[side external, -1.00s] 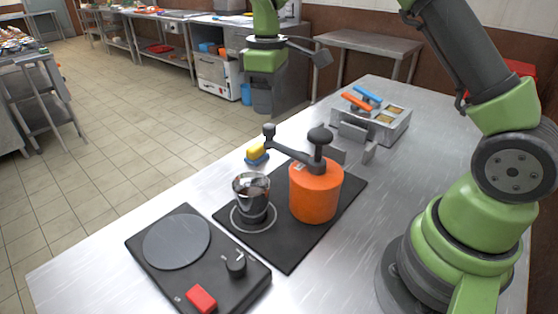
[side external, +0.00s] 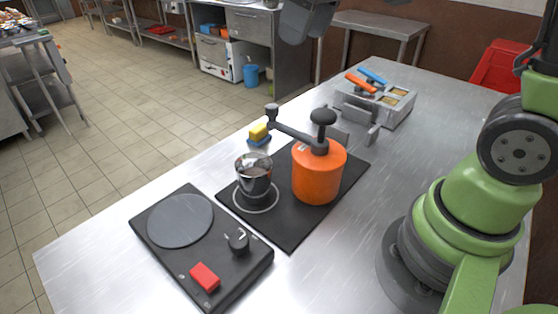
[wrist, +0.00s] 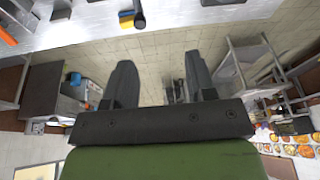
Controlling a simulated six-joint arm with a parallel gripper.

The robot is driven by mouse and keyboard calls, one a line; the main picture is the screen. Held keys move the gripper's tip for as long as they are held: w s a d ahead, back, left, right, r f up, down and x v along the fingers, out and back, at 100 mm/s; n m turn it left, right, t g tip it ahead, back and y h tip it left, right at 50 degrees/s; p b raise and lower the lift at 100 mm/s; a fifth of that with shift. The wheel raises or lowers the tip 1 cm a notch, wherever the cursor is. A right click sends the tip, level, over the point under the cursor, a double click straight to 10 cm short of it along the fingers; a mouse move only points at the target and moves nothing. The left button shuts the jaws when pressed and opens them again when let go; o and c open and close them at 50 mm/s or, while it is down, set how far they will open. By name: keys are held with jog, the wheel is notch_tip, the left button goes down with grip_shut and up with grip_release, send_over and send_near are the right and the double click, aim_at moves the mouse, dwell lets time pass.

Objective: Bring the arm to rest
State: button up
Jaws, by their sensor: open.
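My gripper (wrist: 161,78) shows in the wrist view with its two dark fingers wide apart and nothing between them. Beyond the fingers are the tiled floor and side tables, tilted in the picture. In the side external view only a dark grey part of my arm's end shows at the top edge, high above the steel table (side external: 420,110) and clear of everything on it. My fingertips cannot be made out there. An orange pot (side external: 318,178) with a dark crank and a steel cup (side external: 254,175) stand upright on a black mat (side external: 290,232).
A black hot plate (side external: 170,257) with a knob and red switch lies at the front left. A yellow and blue sponge (side external: 259,134) lies behind the cup. A metal holder (side external: 397,110) with orange- and blue-handled tools stands at the back. A red chair-like object (side external: 498,66) stands behind the table.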

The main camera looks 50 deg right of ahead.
jog(key=s+a+m+t, duration=0.1)
jog(key=s+m+t, duration=0.1)
jog(key=s, duration=0.5)
jog(key=s+a+m+t+y, duration=0.1)
jog(key=s+m+t, duration=0.1)
jog(key=s, duration=0.4)
jog(key=shift+s+a+m, duration=0.25)
jog(key=shift+s+m, duration=0.1)
jog(key=shift+m, duration=0.15)
